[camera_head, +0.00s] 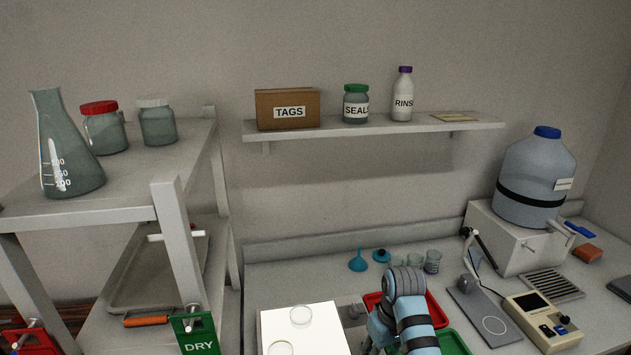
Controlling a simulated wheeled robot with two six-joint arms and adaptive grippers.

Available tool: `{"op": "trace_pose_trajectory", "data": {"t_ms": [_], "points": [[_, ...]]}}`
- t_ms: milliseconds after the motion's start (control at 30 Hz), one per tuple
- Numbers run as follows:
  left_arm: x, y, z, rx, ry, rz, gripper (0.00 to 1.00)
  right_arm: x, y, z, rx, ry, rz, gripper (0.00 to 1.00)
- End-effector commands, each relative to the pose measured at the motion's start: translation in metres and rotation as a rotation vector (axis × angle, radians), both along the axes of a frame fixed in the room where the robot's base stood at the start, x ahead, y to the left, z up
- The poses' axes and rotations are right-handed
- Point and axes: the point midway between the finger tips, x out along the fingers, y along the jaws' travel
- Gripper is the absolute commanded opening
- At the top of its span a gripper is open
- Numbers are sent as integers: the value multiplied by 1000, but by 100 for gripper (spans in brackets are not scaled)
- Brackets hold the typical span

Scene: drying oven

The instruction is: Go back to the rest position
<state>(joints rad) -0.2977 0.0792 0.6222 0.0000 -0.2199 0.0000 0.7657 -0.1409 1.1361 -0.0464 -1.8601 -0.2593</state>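Part of one of my arms (410,318), blue and grey with dark bands, rises from the bottom edge right of the middle. I cannot tell for sure which arm it is. No gripper fingers show on it. It stands in front of a red tray (438,313) and hides part of it. My other arm is not in view.
A white box-like surface (305,343) bears glass dishes left of the arm. A green tray (453,343) lies right of it. Farther right are a balance-like device (540,318) and a large carboy (535,180). A rack (170,215) with glassware stands left; a wall shelf (370,130) is behind.

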Motion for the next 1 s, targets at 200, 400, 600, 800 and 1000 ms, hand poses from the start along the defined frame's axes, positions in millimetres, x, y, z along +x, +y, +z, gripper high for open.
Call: {"op": "trace_pose_trajectory", "data": {"t_ms": [200, 400, 600, 800, 1000], "points": [[-1, 1, 0, 1, 2, 0, 67, -50, -34, -57, -13, -50, -113, 44], [-3, 1, 0, 1, 6, 0, 67, -116, -65, -93, -43, -111, -201, 44], [-4, 1, 0, 1, 7, 0, 67, -191, -90, -100, -76, -179, -252, 44], [-3, 1, 0, 1, 6, 0, 67, -254, -101, -84, -92, -238, -268, 44], [-3, 1, -1, 1, 5, -1, 67, -299, -103, -63, -91, -279, -266, 44]]}}
